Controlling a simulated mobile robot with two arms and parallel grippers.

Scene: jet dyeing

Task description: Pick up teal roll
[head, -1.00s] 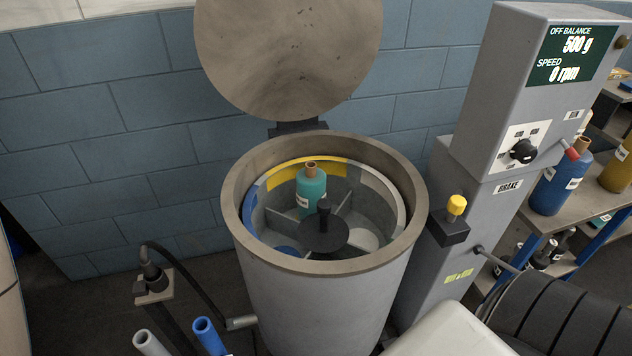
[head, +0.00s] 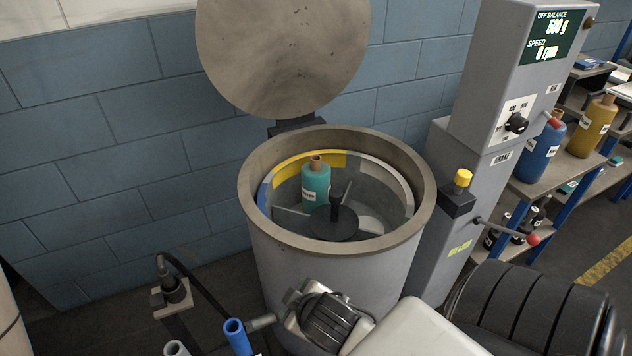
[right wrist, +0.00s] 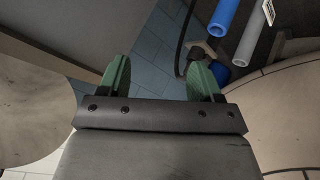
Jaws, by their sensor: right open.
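The teal roll (head: 316,182), with a brown core end and a white label, stands upright in a compartment at the back of the round drum basket (head: 412,205), in front of a yellow wall section. The basket is inside the grey vessel (head: 262,238), whose round lid is raised. In the right wrist view my right gripper (right wrist: 160,80) is open, with its two green fingers wide apart and nothing between them. The teal roll is not in that view. Part of my right arm shows in front of the vessel in the head view. My left gripper is not in view.
A black hub with a post (head: 336,215) rises in the basket's middle. The raised lid (head: 283,55) stands behind. A control column (head: 478,160) with a red-knobbed lever is at the right. Blue (head: 238,338) and grey tubes stand at front left. Shelves with blue and yellow rolls are far right.

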